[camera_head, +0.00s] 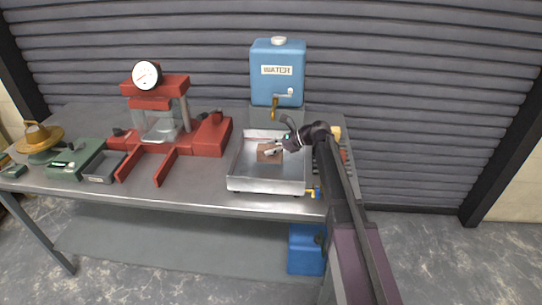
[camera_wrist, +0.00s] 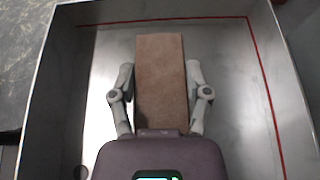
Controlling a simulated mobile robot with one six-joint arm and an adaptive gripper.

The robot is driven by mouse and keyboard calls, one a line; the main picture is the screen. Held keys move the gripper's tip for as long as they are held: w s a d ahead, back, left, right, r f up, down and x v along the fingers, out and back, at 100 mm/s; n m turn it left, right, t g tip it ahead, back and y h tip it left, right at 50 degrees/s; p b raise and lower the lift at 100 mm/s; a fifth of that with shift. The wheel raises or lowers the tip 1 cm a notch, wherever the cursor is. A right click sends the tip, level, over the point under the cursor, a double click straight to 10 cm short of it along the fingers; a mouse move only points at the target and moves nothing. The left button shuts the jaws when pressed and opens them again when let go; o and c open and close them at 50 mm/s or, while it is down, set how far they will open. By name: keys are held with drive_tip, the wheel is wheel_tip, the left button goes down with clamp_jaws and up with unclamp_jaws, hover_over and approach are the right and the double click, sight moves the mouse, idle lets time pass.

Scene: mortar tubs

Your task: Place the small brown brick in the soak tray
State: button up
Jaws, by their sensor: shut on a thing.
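The small brown brick (camera_wrist: 161,85) is between the two fingers of my gripper (camera_wrist: 160,88), which is shut on it. In the wrist view the brick lies lengthwise, with a finger against each long side. The brick also shows in the head view (camera_head: 268,152), partly hidden by the gripper. The soak tray (camera_head: 266,185) is a shallow metal tray with a red line around its inner wall. Its wall (camera_wrist: 290,85) surrounds the brick in the wrist view. The brick is inside the tray's outline; I cannot tell whether it touches the floor.
A blue water tank (camera_head: 277,85) with a brass tap stands behind the tray. A red press (camera_head: 155,125) with a dial gauge stands to the left. Grey-green tubs and a brass-coloured round device (camera_head: 40,138) are at the far left. A blue container (camera_head: 306,250) is below the table.

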drive_tip(key=shift+f+b, duration=0.75)
drive_tip(key=shift+f, duration=0.35)
drive_tip(key=shift+f, duration=0.1)
drive_tip(key=o, duration=1.3)
drive_tip(key=shift+o, duration=0.2)
drive_tip(key=shift+d+r+p, duration=0.35)
drive_tip(key=shift+d+r, duration=0.1)
drive_tip(key=p+v, duration=0.4)
drive_tip(key=v, duration=0.7)
drive_tip(key=shift+p, duration=0.3)
drive_tip(key=shift+f, duration=0.1)
